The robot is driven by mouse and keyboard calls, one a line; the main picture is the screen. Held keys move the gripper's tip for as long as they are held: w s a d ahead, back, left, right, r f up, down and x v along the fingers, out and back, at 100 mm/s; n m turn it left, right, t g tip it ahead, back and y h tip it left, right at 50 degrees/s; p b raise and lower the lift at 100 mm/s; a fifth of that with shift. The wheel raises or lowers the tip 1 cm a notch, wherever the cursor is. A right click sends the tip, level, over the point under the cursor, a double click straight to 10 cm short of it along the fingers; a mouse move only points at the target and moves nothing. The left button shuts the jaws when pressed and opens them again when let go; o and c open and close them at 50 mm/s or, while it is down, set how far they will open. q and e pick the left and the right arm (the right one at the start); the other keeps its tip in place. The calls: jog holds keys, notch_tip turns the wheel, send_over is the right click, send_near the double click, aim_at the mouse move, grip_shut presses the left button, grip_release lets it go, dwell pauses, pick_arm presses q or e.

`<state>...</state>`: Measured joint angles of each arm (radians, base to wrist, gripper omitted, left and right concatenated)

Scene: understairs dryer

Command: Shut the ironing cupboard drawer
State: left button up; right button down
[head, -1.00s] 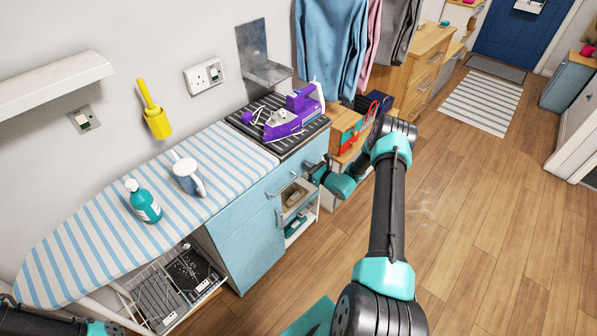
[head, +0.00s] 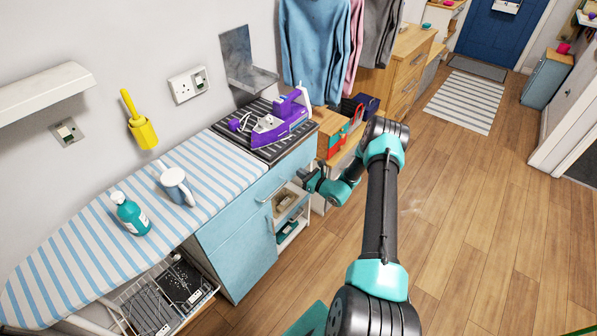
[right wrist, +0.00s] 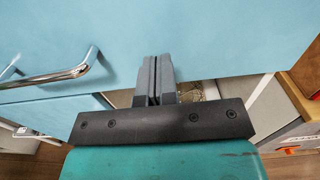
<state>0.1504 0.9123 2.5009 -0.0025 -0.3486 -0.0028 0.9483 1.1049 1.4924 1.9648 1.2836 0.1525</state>
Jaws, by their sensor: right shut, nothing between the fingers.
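The ironing cupboard (head: 237,255) is light blue and stands under the striped ironing board. Its drawer (head: 296,166) is the top front panel, with a chrome handle (head: 272,191). The drawer looks nearly flush in the head view; I cannot tell whether a small gap is left. My right gripper (head: 305,178) is at the right part of the drawer front. In the right wrist view the shut, empty fingers (right wrist: 156,60) point at the blue drawer front (right wrist: 210,35), right of the handle (right wrist: 65,75). Contact cannot be told. My left gripper is not in view.
A purple iron (head: 278,122) rests on the dark mat above the drawer. Open shelves (head: 288,215) lie below the drawer. The wooden floor (head: 450,230) at right is clear.

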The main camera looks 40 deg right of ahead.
jog(key=s+d, duration=0.1)
jog(key=s, duration=1)
jog(key=shift+d, duration=0.4)
jog(key=s+a+f+n+g+y, duration=0.1)
jog(key=a+n+g+y, duration=0.25)
jog(key=a, duration=0.55)
jog(key=s+a+f+n+g+y, duration=0.1)
jog(key=a+f+n+g+y, duration=0.2)
jog(key=a, duration=0.6)
jog(key=s+a+n+g+h, duration=0.2)
jog(key=s+a+n+g, duration=1)
jog(key=a+n+g, duration=0.15)
jog(key=w+a+r+n+t+h, duration=0.3)
jog(key=a+n, duration=0.2)
jog(key=n, duration=0.7)
jog(key=shift+a+r, duration=0.25)
jog(key=shift+r, duration=0.05)
